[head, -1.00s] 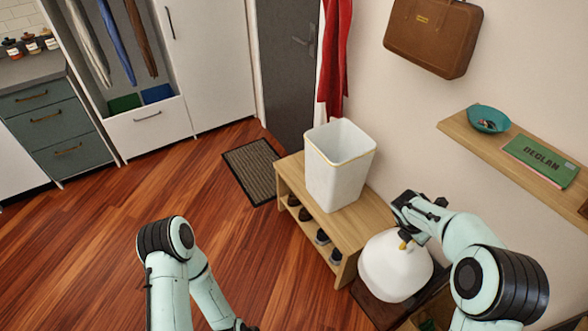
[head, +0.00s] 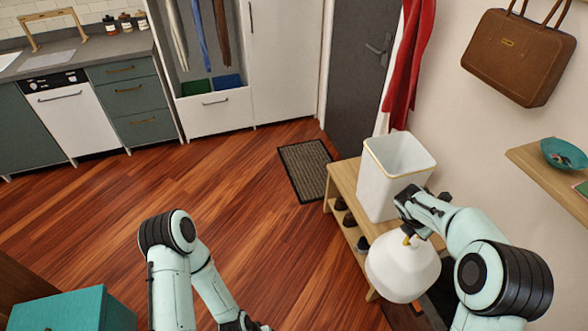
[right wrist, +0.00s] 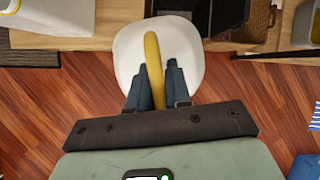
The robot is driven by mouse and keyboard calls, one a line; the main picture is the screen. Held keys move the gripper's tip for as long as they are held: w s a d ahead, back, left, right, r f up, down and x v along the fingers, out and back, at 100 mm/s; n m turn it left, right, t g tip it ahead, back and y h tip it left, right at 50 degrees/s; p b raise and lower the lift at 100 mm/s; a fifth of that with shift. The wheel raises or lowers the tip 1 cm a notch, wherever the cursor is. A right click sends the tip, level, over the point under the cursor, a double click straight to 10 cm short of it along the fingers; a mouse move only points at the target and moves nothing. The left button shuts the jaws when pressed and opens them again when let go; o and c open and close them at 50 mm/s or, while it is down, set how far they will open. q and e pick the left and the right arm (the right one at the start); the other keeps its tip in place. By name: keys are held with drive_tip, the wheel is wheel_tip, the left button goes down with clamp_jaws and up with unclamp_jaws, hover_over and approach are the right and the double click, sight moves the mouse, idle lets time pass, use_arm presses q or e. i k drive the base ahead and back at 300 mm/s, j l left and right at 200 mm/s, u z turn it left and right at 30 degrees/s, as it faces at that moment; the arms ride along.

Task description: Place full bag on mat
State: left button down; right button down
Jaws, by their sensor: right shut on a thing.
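The full white bag (head: 403,270) with a yellow tie hangs from my right gripper (head: 408,230), beside the shoe bench. In the right wrist view the fingers of my right gripper (right wrist: 157,88) are shut around the yellow tie, with the white bag (right wrist: 128,50) below it. The brown striped mat (head: 305,170) lies flat on the floor by the grey door, left of the bench and apart from the bag; its edge also shows in the right wrist view (right wrist: 30,60). My left gripper (head: 243,322) is at the bottom edge, partly cut off, and its fingers cannot be made out.
The wooden shoe bench (head: 345,190) carries a white bin (head: 380,195) and stands between the bag and the wall. A teal box (head: 75,310) is at the lower left. The wooden floor (head: 220,210) left of the bench is clear.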

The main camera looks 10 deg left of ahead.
sight(311, 167)
drive_tip(key=u, duration=6.35)
drive_tip(key=k+l+u, duration=0.1)
drive_tip(key=k+u, duration=0.25)
drive_tip(key=u, duration=0.15)
drive_tip(key=k, duration=0.65)
